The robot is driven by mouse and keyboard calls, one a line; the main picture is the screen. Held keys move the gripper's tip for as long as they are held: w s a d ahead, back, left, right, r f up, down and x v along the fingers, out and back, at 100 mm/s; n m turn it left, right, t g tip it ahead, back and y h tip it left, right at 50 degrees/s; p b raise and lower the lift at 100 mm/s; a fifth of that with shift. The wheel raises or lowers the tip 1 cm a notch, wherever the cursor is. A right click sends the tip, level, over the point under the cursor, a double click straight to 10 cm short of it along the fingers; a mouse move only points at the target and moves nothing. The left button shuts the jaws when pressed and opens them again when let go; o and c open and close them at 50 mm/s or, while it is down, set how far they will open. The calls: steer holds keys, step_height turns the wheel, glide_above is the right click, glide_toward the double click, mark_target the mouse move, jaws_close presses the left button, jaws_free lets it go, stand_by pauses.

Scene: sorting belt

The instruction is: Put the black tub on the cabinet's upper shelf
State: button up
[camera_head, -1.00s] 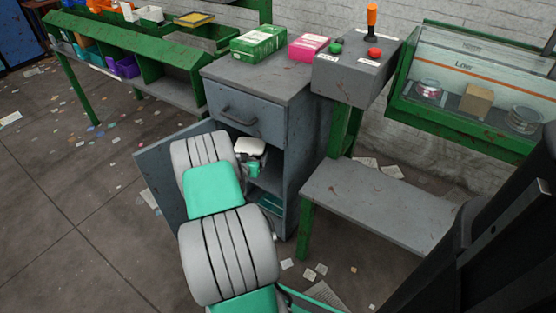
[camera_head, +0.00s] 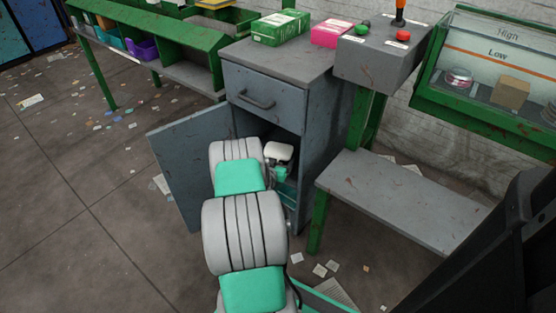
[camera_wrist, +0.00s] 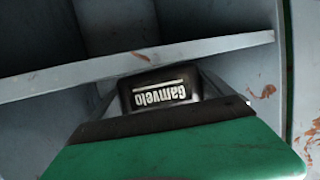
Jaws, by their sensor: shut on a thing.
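The black tub (camera_wrist: 160,92) with a white-lettered label shows in the wrist view, just in front of my green palm. My gripper (camera_wrist: 158,100) is shut on it. In the head view my gripper (camera_head: 279,158) is inside the open front of the grey cabinet (camera_head: 317,125), below its drawer; the tub and fingertips cannot be made out there. In the wrist view a shelf edge (camera_wrist: 200,52) crosses the picture close to the tub. I cannot tell whether the tub touches the shelf or anything else.
The cabinet door (camera_head: 188,150) stands open to the left of my arm. A low grey bench (camera_head: 410,205) stands right of the cabinet. A green box (camera_head: 281,28) and a pink box (camera_head: 331,33) lie on top. Paper scraps litter the floor.

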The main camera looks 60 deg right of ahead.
steer(key=shift+f, duration=0.2)
steer(key=o, duration=1)
steer(key=shift+o, duration=0.2)
steer(key=shift+r, duration=0.15)
